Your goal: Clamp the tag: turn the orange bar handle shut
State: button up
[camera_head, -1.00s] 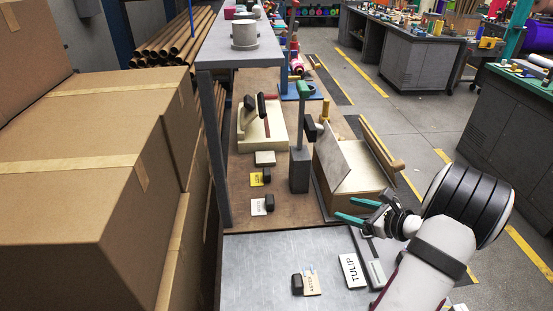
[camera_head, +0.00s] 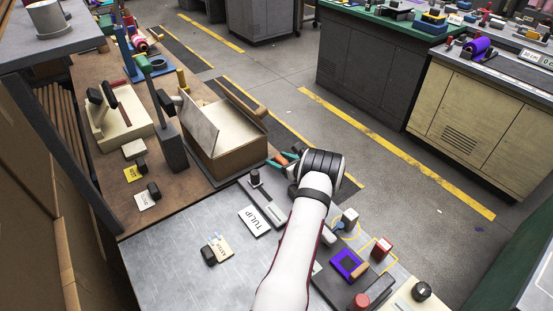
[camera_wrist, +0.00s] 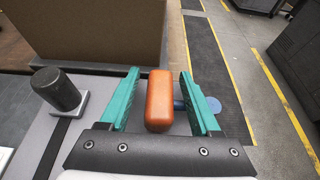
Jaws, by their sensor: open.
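The orange bar handle (camera_wrist: 159,100) stands between the two teal fingers of my gripper (camera_wrist: 160,74) in the wrist view. A gap shows on each side of it, so the fingers are open around it and not closed on it. In the head view my gripper (camera_head: 285,158) is at the far edge of the metal bench, by the cardboard box, with a bit of orange between its fingers. A white TULIP tag (camera_head: 255,221) lies on the bench beside a grey strip (camera_head: 268,206) with a black knob (camera_head: 255,177). The handle's base is hidden.
The open box (camera_head: 228,158) stands just beyond the gripper. The black knob (camera_wrist: 57,88) is left of the fingers in the wrist view. A purple-framed block (camera_head: 349,264) and a red-topped block (camera_head: 382,248) lie to the right of my arm. An ASTER tag (camera_head: 222,246) lies at left.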

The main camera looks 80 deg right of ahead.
jog(key=shift+w+d+f, duration=0.25)
jog(key=shift+w+d, duration=0.2)
jog(key=shift+w, duration=0.05)
grip_shut()
dwell(1.2)
